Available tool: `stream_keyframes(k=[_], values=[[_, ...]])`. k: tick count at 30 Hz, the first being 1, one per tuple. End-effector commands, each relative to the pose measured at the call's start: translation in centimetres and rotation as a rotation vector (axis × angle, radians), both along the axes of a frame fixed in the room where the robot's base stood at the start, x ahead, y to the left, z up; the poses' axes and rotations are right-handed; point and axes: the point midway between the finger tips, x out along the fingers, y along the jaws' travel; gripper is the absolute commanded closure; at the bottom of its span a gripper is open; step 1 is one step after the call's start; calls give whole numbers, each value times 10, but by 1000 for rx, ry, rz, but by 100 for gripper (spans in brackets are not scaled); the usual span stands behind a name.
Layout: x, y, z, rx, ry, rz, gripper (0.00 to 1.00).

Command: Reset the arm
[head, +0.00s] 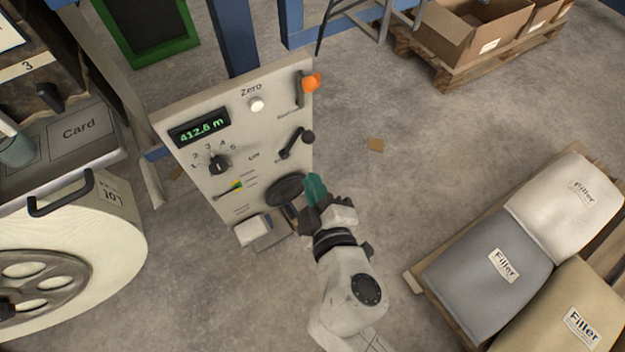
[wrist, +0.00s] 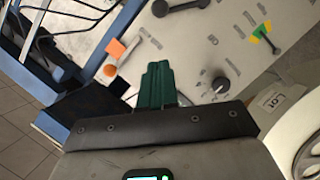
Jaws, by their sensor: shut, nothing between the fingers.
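My gripper (head: 315,187) has teal fingers and is at the lower right edge of the control panel (head: 212,108), close to a dark round part (head: 285,189). The fingers are together and empty. In the wrist view the gripper (wrist: 157,72) points toward the panel (wrist: 205,45), with the fingers side by side. My arm reaches up from the bottom of the head view. Whether the fingers touch the panel I cannot tell.
The panel carries a green display (head: 199,130), a selector knob (head: 218,164), a black crank lever (head: 296,143) and an orange-tipped lever (head: 311,83). Filler bags (head: 487,258) lie on a pallet at right. A large reel (head: 50,265) stands at left. Floor beyond the panel is open.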

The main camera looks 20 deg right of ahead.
Motion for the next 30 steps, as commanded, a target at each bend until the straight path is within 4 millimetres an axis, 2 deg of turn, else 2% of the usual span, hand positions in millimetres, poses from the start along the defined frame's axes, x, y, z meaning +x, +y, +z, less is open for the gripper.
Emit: stream_keyframes(k=[12,14,17,20,21,24,27,30], values=[[0,0,0,0,0,0,100],[1,-10,-3,13,18,-30,100],[-1,-46,-15,60,88,-137,100],[-14,-100,-38,150,219,-309,100],[-24,-123,-50,197,290,-387,100],[-59,-168,-81,317,482,-560,100],[-96,-189,-105,424,660,-670,100],[-130,-197,-120,510,816,-736,100]])
